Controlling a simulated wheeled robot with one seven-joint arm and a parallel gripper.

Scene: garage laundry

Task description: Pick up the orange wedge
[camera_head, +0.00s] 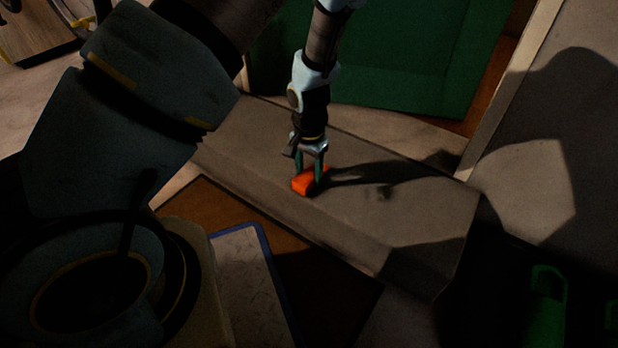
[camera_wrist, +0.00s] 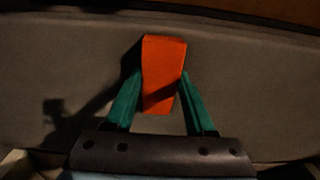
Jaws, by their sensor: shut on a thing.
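The orange wedge (camera_head: 304,183) is a small bright orange block at the grey step's front half in the head view. In the wrist view the orange wedge (camera_wrist: 163,72) lies between the green fingers, its far part reaching beyond the fingertips. My gripper (camera_head: 312,178) points down over the step and is shut on the wedge. In the wrist view my gripper (camera_wrist: 161,80) has a finger against each side of it. I cannot tell whether the wedge still touches the step.
The grey step (camera_head: 400,205) has bare room to the right of the wedge. A green panel (camera_head: 410,60) stands behind it. A pale wall (camera_head: 560,130) is at the right. A blue-edged mat (camera_head: 245,270) lies in front, and a green object (camera_head: 547,300) is at lower right.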

